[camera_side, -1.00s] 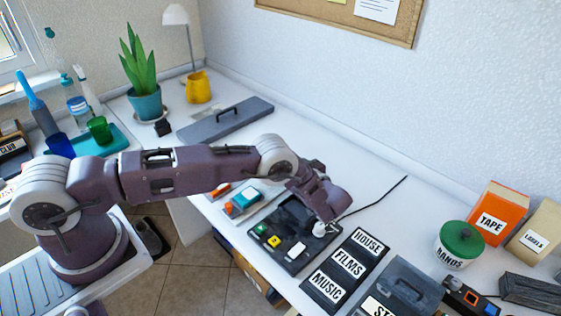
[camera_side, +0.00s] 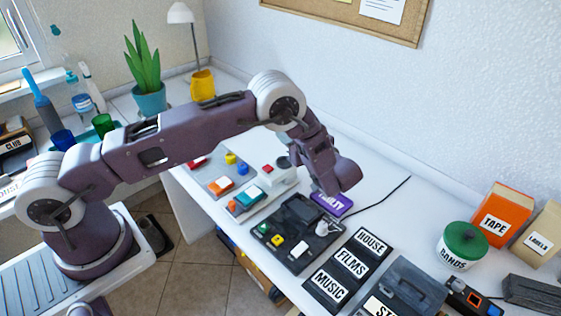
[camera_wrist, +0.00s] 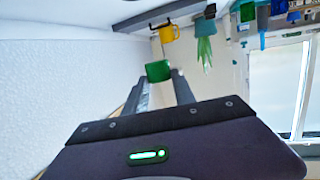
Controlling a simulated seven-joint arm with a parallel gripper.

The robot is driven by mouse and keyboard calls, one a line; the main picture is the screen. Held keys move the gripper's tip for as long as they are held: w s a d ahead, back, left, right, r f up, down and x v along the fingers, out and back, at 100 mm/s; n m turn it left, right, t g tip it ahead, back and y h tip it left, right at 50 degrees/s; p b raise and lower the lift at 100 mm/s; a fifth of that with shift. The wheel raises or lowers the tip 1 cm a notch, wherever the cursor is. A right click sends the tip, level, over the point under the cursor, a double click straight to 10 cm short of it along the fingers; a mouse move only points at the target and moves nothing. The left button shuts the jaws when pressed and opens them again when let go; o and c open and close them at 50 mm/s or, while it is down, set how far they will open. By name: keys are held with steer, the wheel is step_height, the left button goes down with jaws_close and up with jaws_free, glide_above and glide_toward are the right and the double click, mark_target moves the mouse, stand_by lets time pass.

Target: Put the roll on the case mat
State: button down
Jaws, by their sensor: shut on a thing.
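My gripper (camera_wrist: 160,84) is shut on a small green piece (camera_wrist: 158,70) at its fingertips in the wrist view, which looks like the roll. In the side view my gripper (camera_side: 340,188) hangs above the table behind the black tray, and its own body hides the piece. I cannot tell for sure which surface is the case mat.
A purple labelled block (camera_side: 332,203) shows below my gripper. The black tray (camera_side: 285,246) holds several coloured pieces. Black labelled mats (camera_side: 347,265), a green-lidded tub (camera_side: 462,246) and an orange tape box (camera_side: 497,215) stand rightward. The yellow mug (camera_side: 203,83) and potted plant (camera_side: 150,102) stand at the back.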

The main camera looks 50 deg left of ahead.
steer(key=s+d+r+m+t+h, duration=0.1)
steer(key=s+d+r+m+t, duration=0.15)
steer(key=s, duration=0.35)
steer(key=s+d+r+m+t+h, duration=0.1)
steer(key=s+d+r+m+t, duration=0.1)
steer(key=s+r+t, duration=0.3)
steer(key=n+g+y, duration=0.2)
steer(key=n+g, duration=0.3)
steer(key=g, duration=0.3)
glide_above(288, 165)
steer(key=f, duration=0.8)
steer(key=shift+s+d, duration=0.25)
steer(key=shift+d, duration=0.15)
steer(key=shift+w+a+f, duration=0.25)
steer(key=shift+w+a, duration=0.1)
step_height(288, 165, down, 10)
steer(key=shift+r, duration=0.2)
steer(key=shift+f, duration=0.1)
steer(key=c, duration=1)
jaws_free()
steer(key=shift+c, duration=0.2)
